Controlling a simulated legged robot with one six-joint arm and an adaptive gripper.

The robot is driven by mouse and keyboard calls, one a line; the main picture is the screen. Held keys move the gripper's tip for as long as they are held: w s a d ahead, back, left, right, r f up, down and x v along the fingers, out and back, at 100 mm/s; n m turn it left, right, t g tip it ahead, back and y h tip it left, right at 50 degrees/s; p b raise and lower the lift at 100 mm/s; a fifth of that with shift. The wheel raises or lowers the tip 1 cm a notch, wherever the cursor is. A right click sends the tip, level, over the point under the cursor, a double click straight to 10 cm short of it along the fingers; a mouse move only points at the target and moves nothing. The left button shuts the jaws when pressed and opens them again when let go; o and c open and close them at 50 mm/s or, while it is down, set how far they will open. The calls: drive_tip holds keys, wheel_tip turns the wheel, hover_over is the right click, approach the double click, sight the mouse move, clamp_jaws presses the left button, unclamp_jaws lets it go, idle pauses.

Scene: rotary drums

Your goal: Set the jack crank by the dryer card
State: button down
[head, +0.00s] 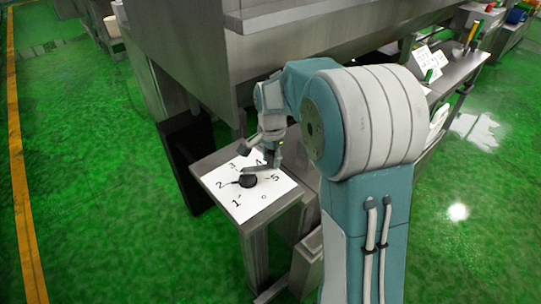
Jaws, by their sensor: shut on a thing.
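The jack crank (248,182) is a small black round knob on a white dial sheet (247,205) with the numbers 1 to 5 around it. A thin dark pointer reaches left from the knob, towards the 2. My gripper (262,168) comes down over the far side of the crank and is shut on it; the fingers hide part of the crank and dial. A white card with dark writing (423,57) stands on the side shelf at right. Its text is too small to read, so I cannot tell whether it is the dryer card.
The dial sheet lies on a small metal stand (206,163) beside a large steel machine (200,45). A metal side shelf (463,68) holds cards and upright tools at right. The green floor is open at left, with a yellow line (17,160).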

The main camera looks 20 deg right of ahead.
drive_tip(key=shift+s+a+f, duration=0.1)
drive_tip(key=shift+s+f, duration=0.05)
drive_tip(key=shift+s, duration=0.05)
idle(0.4)
drive_tip(key=shift+c, duration=2)
unclamp_jaws()
drive_tip(key=shift+w, duration=0.1)
wheel_tip(320, 180, up, 11)
drive_tip(key=shift+w+a+r, duration=0.1)
drive_tip(key=shift+r, duration=0.4)
